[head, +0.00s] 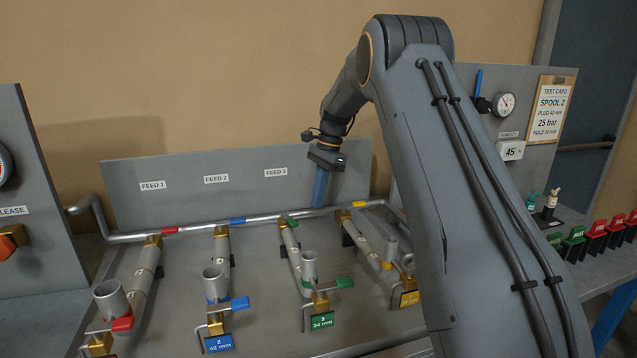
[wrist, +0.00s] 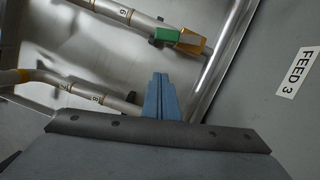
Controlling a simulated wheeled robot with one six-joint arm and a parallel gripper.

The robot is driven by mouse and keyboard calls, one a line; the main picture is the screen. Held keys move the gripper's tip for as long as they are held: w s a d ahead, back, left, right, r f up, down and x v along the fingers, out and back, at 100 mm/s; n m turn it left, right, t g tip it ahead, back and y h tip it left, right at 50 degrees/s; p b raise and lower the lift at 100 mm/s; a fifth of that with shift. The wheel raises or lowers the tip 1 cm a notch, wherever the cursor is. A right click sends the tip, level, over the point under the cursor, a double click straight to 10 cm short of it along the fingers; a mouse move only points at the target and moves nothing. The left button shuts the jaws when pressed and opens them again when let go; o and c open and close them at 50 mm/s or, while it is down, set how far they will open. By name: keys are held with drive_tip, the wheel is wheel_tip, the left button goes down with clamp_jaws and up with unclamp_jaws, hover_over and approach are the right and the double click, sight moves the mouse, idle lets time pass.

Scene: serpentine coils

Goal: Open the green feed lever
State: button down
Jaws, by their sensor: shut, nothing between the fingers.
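The green feed lever (head: 292,222) sits on a brass valve where the feed 3 pipe meets the grey header pipe. In the wrist view the green lever (wrist: 152,35) lies beside its brass valve body (wrist: 193,43).
Red (head: 170,230), blue (head: 237,221) and yellow (head: 358,204) levers line the header. A second green handle (head: 344,282) sits on the lower valve by the 34 mm tag (head: 320,321). The back panel (head: 230,185) stands close behind the header.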

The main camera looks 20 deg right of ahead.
sight(289, 222)
drive_tip(key=s+a+f+p, duration=0.1)
drive_tip(key=a+f+p, duration=0.2)
drive_tip(key=a, duration=0.1)
drive_tip(key=shift+a+f, duration=0.35)
drive_tip(key=shift+a, duration=0.05)
drive_tip(key=shift+s, duration=0.1)
